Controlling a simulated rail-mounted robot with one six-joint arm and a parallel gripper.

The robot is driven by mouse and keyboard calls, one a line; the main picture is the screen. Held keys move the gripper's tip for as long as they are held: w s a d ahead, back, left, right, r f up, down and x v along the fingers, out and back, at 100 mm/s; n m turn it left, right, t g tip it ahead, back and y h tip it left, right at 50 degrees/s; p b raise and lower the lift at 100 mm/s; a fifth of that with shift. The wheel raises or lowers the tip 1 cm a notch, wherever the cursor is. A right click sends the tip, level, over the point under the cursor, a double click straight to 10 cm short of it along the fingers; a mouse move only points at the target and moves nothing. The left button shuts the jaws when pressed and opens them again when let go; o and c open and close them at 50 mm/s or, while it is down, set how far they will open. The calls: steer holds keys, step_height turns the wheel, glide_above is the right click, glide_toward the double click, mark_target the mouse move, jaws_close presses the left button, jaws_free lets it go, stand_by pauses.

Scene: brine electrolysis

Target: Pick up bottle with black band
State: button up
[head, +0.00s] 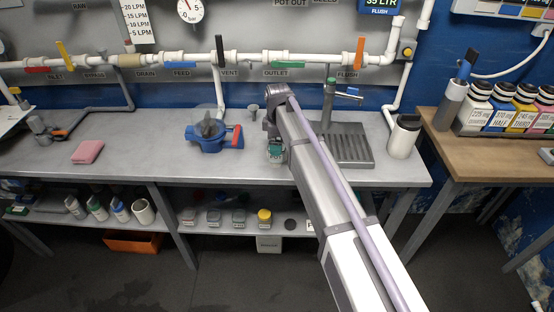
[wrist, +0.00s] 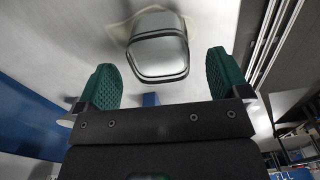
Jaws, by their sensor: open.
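My gripper (head: 275,151) is over the grey bench, partly hidden behind my arm in the head view. In the wrist view my gripper (wrist: 165,85) is open, with its two green pads apart. A rounded grey, glassy-looking object (wrist: 157,45) shows ahead, between and beyond the pads; I cannot tell whether it is a bottle. Dark-capped labelled bottles (head: 502,101) stand in a row on the wooden table at right. Several small bottles (head: 97,208) stand on the lower shelf at left. I cannot make out which bottle has a black band.
A blue clamp-like device (head: 208,138) and a pink sponge (head: 87,152) lie on the grey bench (head: 150,165). A ridged drain tray (head: 347,148) and a white container (head: 404,137) are to the right. White pipes with coloured valve handles run behind. The bench's left-middle is fairly clear.

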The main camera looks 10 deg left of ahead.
step_height(320, 180, down, 4)
steer(key=b, duration=0.2)
steer(key=shift+a+f+b, duration=0.15)
steer(key=shift+b, duration=0.25)
steer(key=shift+r, duration=0.2)
steer(key=c, duration=1)
step_height(320, 180, up, 10)
steer(key=p, duration=1)
